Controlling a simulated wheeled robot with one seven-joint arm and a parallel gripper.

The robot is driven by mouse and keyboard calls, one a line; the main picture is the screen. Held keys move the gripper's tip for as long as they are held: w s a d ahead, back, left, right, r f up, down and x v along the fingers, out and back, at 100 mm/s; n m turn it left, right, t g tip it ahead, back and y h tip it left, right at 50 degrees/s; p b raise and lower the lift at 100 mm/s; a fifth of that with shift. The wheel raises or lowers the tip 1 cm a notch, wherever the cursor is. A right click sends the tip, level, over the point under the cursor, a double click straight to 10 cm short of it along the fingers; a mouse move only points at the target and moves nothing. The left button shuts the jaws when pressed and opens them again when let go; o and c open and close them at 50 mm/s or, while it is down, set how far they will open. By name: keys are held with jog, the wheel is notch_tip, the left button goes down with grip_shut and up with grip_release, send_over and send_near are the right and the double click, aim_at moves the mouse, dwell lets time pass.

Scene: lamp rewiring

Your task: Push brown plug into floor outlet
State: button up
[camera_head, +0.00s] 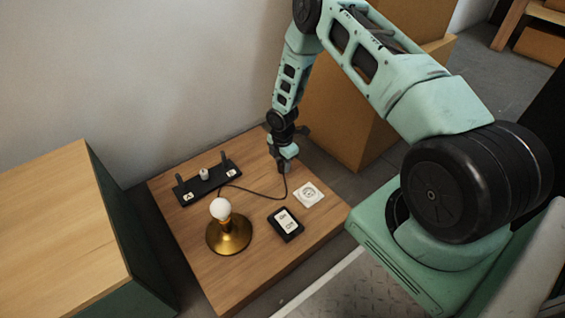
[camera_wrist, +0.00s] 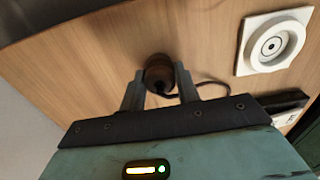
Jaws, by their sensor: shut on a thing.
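The brown plug (camera_wrist: 159,72) is round and sits between the fingertips of my gripper (camera_wrist: 158,92) in the wrist view. My gripper is shut on it. In the head view my gripper (camera_head: 284,166) points down over the far right part of the wooden board, and the plug there is too small to make out clearly. A dark cord (camera_head: 262,197) runs from under my gripper to the left. The white floor outlet (camera_head: 309,194) lies on the board, to the right of and nearer than my gripper. It also shows at the upper right of the wrist view (camera_wrist: 273,43). Plug and outlet are apart.
A brass lamp with a white bulb (camera_head: 229,236) stands on the wooden board (camera_head: 262,268). A black fixture (camera_head: 208,183) lies at the back left, and a black box with white labels (camera_head: 285,224) near the outlet. A wooden-topped cabinet (camera_head: 60,215) stands left; a brown box (camera_head: 345,115) behind.

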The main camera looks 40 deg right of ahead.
jog(key=shift+r+p, duration=2.4)
jog(key=shift+r, duration=0.3)
jog(key=shift+s+d+p, duration=0.15)
jog(key=shift+s+p, duration=1.15)
jog(key=shift+s, duration=2.2)
jog(key=shift+s+d+p, duration=0.1)
jog(key=shift+s+p, duration=1.2)
jog(key=shift+s, duration=2.2)
jog(key=shift+f, duration=0.2)
jog(key=shift+f+b, duration=1)
jog(key=shift+f, duration=0.9)
jog(key=shift+f, duration=0.15)
jog(key=o, duration=1.1)
jog(key=shift+c, duration=0.2)
jog(key=shift+p, duration=0.3)
notch_tip(320, 180, up, 17)
jog(key=p, duration=0.7)
jog(key=shift+r+p, duration=0.2)
jog(key=shift+p, duration=0.1)
